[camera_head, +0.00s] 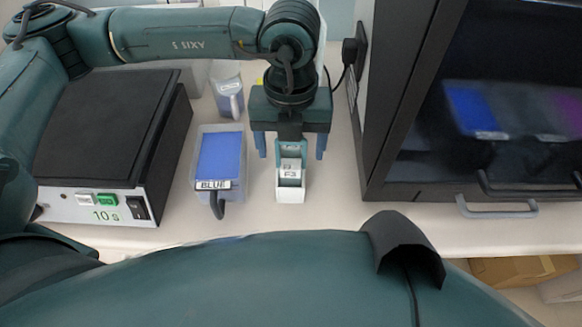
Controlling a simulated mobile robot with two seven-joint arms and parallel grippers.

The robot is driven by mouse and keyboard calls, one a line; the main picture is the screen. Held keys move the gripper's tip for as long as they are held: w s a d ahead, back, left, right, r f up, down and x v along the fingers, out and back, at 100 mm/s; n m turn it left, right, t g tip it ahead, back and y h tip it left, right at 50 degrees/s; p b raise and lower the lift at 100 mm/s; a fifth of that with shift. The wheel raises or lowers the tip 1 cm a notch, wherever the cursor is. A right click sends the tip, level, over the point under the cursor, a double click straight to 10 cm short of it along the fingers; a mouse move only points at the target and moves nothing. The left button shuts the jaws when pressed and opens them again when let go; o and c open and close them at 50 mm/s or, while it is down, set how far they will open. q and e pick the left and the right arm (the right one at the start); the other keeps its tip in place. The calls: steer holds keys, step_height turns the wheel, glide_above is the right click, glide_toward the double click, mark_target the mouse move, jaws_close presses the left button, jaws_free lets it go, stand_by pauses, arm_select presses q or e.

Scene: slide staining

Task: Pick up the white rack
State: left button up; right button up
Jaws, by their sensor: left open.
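The white rack (290,194) stands on the white bench, right of the blue-filled tray. Slides or labelled faces show inside its top, and a teal part rises at its back. My left gripper (291,150) reaches down over the rack with its two blue fingers spread, one to each side. The fingertips are apart from the rack, and I see no contact. The gripper body hides what lies behind the rack's top. My right gripper is not in the picture.
A tray labelled BLUE (205,128) with a dark handle sits close left of the rack. A black-topped device (98,205) stands farther left. A dark-framed cabinet (382,150) with a glass front bounds the right. A clear container (228,88) stands behind the tray.

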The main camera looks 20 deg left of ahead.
arm_select(q)
steer(key=c, duration=1.4)
